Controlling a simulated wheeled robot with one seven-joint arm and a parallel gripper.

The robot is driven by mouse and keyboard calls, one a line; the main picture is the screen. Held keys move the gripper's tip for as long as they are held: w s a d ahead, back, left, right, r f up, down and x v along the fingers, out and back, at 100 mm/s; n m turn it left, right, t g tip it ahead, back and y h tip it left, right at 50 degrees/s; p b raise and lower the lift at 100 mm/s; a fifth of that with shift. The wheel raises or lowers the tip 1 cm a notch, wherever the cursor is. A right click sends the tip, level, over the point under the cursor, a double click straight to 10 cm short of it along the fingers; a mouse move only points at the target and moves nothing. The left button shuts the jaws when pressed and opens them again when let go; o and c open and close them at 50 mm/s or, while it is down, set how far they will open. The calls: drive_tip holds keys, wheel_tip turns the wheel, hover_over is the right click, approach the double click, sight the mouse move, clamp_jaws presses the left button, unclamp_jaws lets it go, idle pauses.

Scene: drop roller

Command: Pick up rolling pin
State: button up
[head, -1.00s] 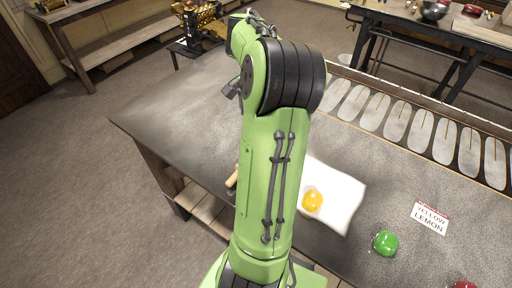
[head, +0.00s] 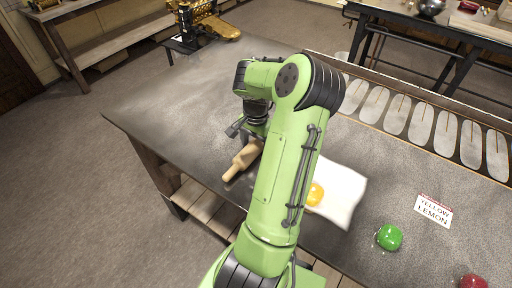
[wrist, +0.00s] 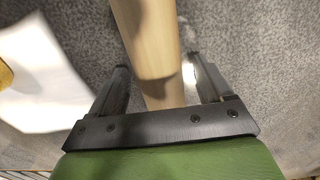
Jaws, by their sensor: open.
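A light wooden rolling pin (head: 243,158) lies on the dark table near its front left edge, partly hidden behind my arm in the head view. In the wrist view the rolling pin (wrist: 150,45) runs lengthwise up the picture between the two fingers. My gripper (wrist: 158,75) is open, with one finger on each side of the pin. I cannot tell how far above the pin it is. In the head view the gripper is mostly hidden by my arm.
A white sheet (head: 345,196) with a yellow piece (head: 315,194) lies right of my arm. A green piece (head: 389,237), a red piece (head: 473,281) and a "Yellow Lemon" card (head: 433,210) are further right. A slotted panel (head: 420,120) runs along the back.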

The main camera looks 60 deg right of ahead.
sight(256, 142)
drive_tip(key=shift+r, duration=0.1)
drive_tip(key=c, duration=1.2)
drive_tip(key=shift+r, duration=0.1)
wheel_tip(256, 142, up, 10)
drive_tip(key=shift+f+p, duration=0.1)
drive_tip(key=shift+p, duration=0.9)
drive_tip(key=shift+c, duration=0.2)
drive_tip(key=o, duration=0.5)
drive_tip(key=c, duration=0.5)
